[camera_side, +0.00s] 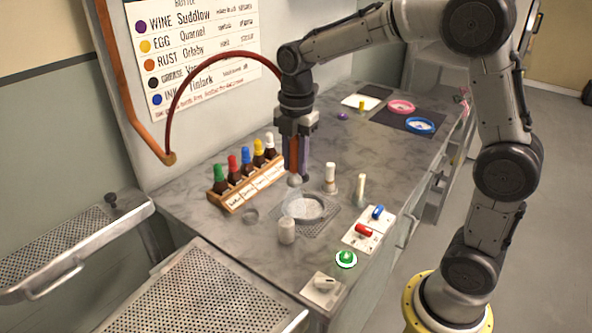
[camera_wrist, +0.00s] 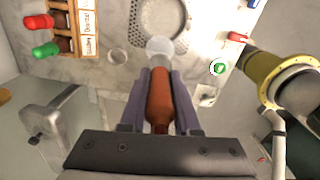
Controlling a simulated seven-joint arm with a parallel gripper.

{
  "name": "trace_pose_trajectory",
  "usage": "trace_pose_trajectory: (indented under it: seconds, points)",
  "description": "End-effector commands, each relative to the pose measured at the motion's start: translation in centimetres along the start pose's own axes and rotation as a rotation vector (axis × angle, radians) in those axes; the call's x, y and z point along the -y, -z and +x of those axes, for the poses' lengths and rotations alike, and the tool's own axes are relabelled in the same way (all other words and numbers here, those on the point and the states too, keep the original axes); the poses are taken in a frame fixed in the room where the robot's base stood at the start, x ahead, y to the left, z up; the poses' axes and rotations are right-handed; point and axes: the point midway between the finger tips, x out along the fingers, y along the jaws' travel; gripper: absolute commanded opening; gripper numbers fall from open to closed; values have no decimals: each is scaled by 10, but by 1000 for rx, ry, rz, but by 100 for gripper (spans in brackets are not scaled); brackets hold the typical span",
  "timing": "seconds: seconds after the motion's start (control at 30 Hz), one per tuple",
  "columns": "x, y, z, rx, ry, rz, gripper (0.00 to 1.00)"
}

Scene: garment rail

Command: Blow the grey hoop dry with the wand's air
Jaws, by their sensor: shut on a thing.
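My gripper (camera_side: 298,166) is shut on the wand, an orange-brown grip (camera_wrist: 160,100) with a pale round nozzle (camera_wrist: 160,46). The nozzle also shows in the side view (camera_side: 294,181), pointing down just above the hoop's far left edge. Any air coming out cannot be seen. A dark red hose (camera_side: 215,64) arcs from the wall towards my wrist.
A wooden rack (camera_side: 233,204) of several capped bottles stands left of the hoop. Pink (camera_side: 401,107) and blue (camera_side: 420,126) hoops lie farther back.

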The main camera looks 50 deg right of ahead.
Motion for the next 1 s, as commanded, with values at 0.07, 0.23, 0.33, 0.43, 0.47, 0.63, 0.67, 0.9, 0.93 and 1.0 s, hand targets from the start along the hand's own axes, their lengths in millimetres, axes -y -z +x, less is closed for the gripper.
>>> trace_pose_trajectory:
  seconds: [0.07,0.23,0.33,0.43,0.47,0.63,0.67,0.9,0.93,1.0]
  points:
    - [-5,-23,7,0,5,27,0]
    - [-5,-53,17,-2,21,88,0]
    - [-4,-59,21,-3,25,104,0]
    - [-3,-59,26,-3,27,106,0]
    - [-3,-59,28,-3,28,106,0]
    - [-2,-59,46,-4,29,106,0]
    - [-2,-59,49,-4,29,106,0]
    - [-2,-58,70,-3,28,106,0]
    - [-1,-58,71,-3,28,106,0]
    - [-2,-58,75,-3,27,106,0]
